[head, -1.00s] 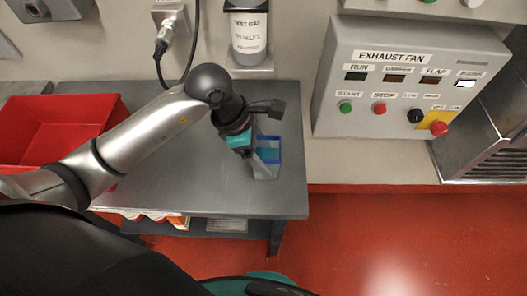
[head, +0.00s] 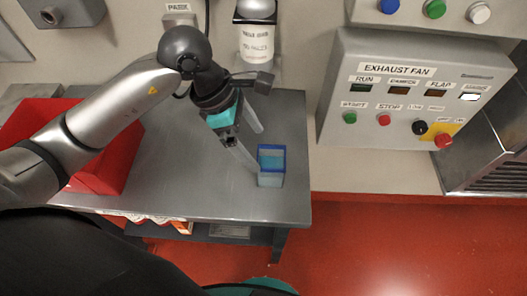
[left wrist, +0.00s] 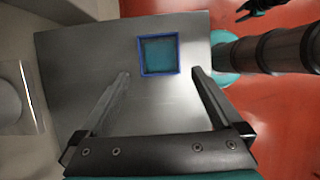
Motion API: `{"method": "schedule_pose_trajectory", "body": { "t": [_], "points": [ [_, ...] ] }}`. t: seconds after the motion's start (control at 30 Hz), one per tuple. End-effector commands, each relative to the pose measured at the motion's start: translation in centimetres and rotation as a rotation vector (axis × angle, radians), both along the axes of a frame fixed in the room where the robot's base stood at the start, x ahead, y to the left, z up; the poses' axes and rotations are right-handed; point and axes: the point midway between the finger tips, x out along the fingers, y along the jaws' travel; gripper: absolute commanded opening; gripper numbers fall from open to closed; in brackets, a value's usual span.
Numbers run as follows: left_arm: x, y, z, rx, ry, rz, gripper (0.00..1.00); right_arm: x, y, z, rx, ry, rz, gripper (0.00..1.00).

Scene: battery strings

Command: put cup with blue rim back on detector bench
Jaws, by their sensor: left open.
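The cup with the blue rim (head: 271,167) stands upright on the grey bench (head: 190,190), near its right end. It is a square, clear cup with a bluish inside, and it also shows from above in the left wrist view (left wrist: 158,55). My left gripper (head: 256,150) is open and empty, its two fingers apart, just left of and above the cup. In the left wrist view the cup lies ahead of the fingertips, between their lines, with a gap between. My right gripper cannot be made out in the head view; a dark gripper-like shape (left wrist: 255,8) shows at the top of the left wrist view.
A red bin (head: 110,165) stands on the bench at the left. A labelled test gas bottle (head: 256,35) is on the wall behind. The exhaust fan panel (head: 410,95) is at the right. The bench front is clear; red floor lies beyond its right edge.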

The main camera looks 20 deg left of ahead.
Motion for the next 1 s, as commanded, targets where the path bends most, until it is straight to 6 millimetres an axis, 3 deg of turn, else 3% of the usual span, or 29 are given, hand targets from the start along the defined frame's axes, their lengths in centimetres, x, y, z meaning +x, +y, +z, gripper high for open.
{"method": "schedule_pose_trajectory", "body": {
  "t": [0.1,0.3,1.0],
  "points": [
    [-0.1,0.8,2.0,0.002,-0.003,-0.001,1.0,0.0,0.0,0.2,-0.001,0.0,0.0,0.43],
    [-0.4,1.3,3.4,0.0,-0.001,-0.001,1.0,0.0,-0.1,0.3,-0.001,0.0,0.0,0.43],
    [-0.4,1.4,3.5,0.0,0.001,0.0,1.0,0.4,-0.1,0.3,-0.001,-0.006,-0.001,0.43]
  ]
}}
